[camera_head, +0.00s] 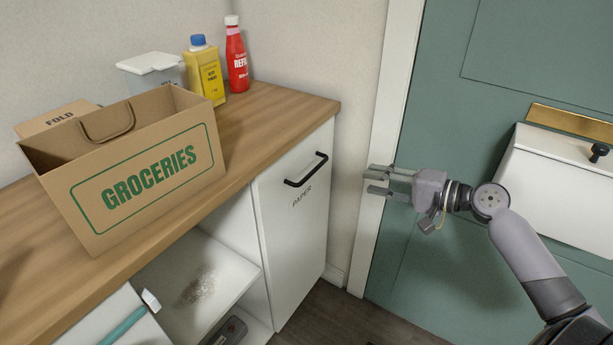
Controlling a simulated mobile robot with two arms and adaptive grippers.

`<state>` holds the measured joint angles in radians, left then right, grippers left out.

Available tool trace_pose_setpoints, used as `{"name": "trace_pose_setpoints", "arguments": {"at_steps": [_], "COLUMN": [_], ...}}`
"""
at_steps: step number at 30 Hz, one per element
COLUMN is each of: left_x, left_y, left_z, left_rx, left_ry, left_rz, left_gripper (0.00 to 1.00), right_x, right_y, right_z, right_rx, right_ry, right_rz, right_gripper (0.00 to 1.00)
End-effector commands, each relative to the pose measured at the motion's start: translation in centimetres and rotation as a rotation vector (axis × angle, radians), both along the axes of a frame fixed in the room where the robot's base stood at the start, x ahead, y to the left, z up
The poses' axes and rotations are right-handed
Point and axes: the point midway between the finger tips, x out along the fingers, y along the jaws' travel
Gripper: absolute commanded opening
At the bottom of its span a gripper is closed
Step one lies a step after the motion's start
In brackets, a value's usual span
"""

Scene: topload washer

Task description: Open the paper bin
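The paper bin (295,240) is a white front panel under the right end of the wooden counter, marked "PAPER". It has a black bar handle (306,170) near its top edge. The panel looks flush with the cabinet, so the bin appears closed. My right gripper (373,180) is to the right of the handle, apart from it, with its fingers pointing left. Its fingers are spread and nothing is between them. My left gripper is not in view.
A "GROCERIES" paper bag (145,170), a yellow bottle (206,73) and a red bottle (236,60) stand on the counter (270,112). An open shelf (205,275) is left of the bin. A teal door (450,75) with a white box (560,185) is at right.

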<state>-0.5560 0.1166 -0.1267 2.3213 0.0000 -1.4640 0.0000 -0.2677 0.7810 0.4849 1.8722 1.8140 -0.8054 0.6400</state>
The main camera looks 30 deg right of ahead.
Motion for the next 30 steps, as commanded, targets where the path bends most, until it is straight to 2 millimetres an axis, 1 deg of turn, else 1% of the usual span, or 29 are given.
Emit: {"name": "trace_pose_setpoints", "arguments": {"at_steps": [5, 15, 21, 27, 30], "left_x": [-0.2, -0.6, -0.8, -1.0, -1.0], "left_y": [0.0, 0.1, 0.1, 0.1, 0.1], "left_z": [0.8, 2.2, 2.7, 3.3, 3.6], "left_rx": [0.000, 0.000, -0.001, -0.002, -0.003], "left_ry": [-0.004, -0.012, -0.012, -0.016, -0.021], "left_rz": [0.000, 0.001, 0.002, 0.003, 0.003], "left_gripper": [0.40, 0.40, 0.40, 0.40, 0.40], "right_x": [2.1, 7.6, 10.6, 13.0, 13.8], "right_y": [1.2, 4.3, 6.1, 7.5, 7.9], "right_z": [-0.4, -1.7, -2.5, -3.2, -3.4], "right_rx": [-0.002, 0.000, 0.001, -0.001, -0.001], "right_ry": [-0.001, -0.003, -0.002, 0.000, 0.000], "right_rz": [0.000, -0.003, -0.004, -0.004, -0.004], "right_gripper": [0.30, 0.30, 0.30, 0.30, 0.30]}}
